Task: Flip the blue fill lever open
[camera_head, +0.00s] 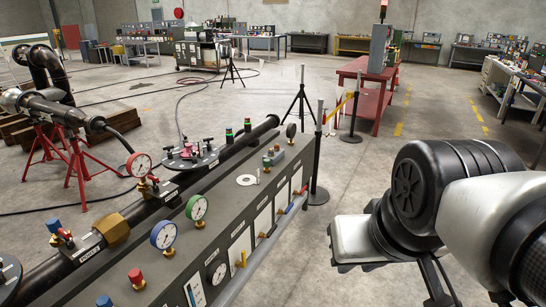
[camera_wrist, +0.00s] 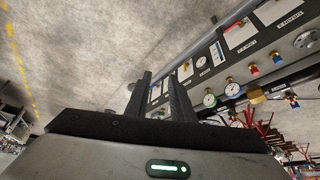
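A grey bench panel (camera_head: 215,245) runs diagonally through the head view, with small levers along its sloping front. A small blue piece (camera_head: 290,208) on that front may be the blue fill lever, but it is too small to be sure of its position. My gripper (camera_wrist: 161,76) shows two dark fingers, apart, with nothing held between them. The panel also shows in the wrist view (camera_wrist: 218,48), beyond and to the right of the fingers. My gripper is clear of the panel. In the head view my arm is at the right, and the fingertips are not clear.
A blue-rimmed gauge (camera_head: 163,235) and a green-rimmed gauge (camera_head: 196,207) stand on the panel top. A dark pipe (camera_head: 130,222) runs behind them. A post (camera_head: 318,155) with a yellow strap stands at the panel's far end. The floor between panel and arm is open.

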